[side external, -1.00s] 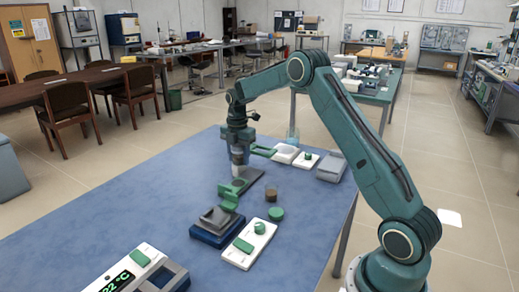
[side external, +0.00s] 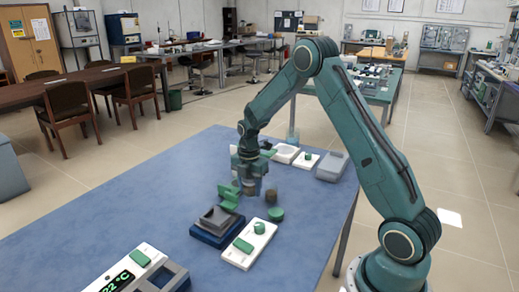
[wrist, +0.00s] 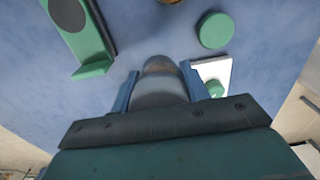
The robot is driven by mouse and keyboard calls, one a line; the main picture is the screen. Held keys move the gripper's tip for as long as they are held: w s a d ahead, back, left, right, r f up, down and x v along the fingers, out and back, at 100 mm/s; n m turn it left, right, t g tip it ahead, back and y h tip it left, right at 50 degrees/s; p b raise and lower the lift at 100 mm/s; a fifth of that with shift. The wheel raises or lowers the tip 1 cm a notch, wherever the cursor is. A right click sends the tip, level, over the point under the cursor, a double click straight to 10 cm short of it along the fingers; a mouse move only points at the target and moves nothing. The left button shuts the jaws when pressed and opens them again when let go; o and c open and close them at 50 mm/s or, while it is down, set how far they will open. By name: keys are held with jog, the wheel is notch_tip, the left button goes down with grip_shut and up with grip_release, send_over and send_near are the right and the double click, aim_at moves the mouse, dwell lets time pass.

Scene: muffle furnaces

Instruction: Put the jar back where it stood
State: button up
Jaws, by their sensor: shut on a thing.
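My gripper (side external: 248,178) is shut on a small jar (wrist: 158,88), and its fingers lie on both sides of the jar in the wrist view. The jar is grey with a brownish end. In the side view my gripper partly hides it low over the blue table; I cannot tell whether it touches the table. A brown round piece (side external: 270,195) lies just right of my gripper. A green disc (side external: 276,214) lies nearer the camera and also shows in the wrist view (wrist: 215,30).
A green and grey stand (wrist: 85,40) is close beside my gripper. A dark blue block with a grey top (side external: 217,226) and a white plate with a green block (side external: 248,245) lie nearer the camera. White devices (side external: 286,153) stand behind. The table's left part (side external: 130,205) is clear.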

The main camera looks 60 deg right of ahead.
aim_at(250, 211)
jog(key=shift+f, duration=0.15)
jog(key=shift+f, duration=2.75)
jog(key=shift+f, duration=0.5)
jog(key=o, duration=1.5)
jog(key=shift+r, duration=0.1)
jog(key=shift+r, duration=3.9)
